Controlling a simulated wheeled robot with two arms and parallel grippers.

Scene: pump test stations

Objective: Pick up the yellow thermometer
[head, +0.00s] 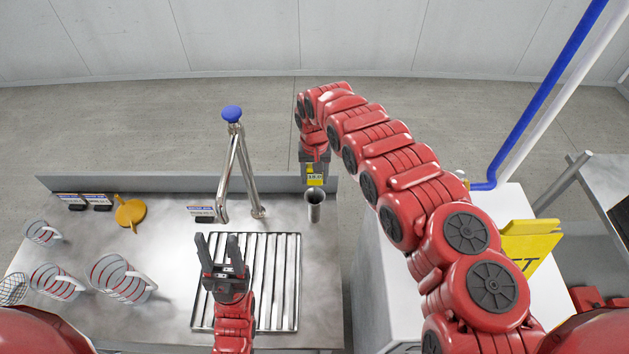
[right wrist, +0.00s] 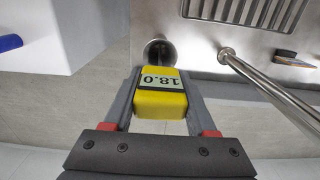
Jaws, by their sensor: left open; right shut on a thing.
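The yellow thermometer (right wrist: 160,97), with a display reading 18.0, is held between the fingers of my right gripper (right wrist: 162,92). In the head view the thermometer (head: 315,179) shows just under my right gripper (head: 315,166), above the back right of the steel counter. An open metal tube (head: 314,206) stands just below it in the head view. The tube (right wrist: 160,50) also shows just beyond the thermometer in the right wrist view. I cannot tell whether the two touch. My left gripper (head: 230,248) is open and empty above the slatted drain grate.
A steel tap (head: 238,165) with a blue knob rises behind the drain grate (head: 278,282). Several striped measuring jugs (head: 119,278) stand at the left. A yellow round item (head: 129,212) and small labelled signs (head: 84,199) line the back edge. A yellow sign (head: 531,243) stands at right.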

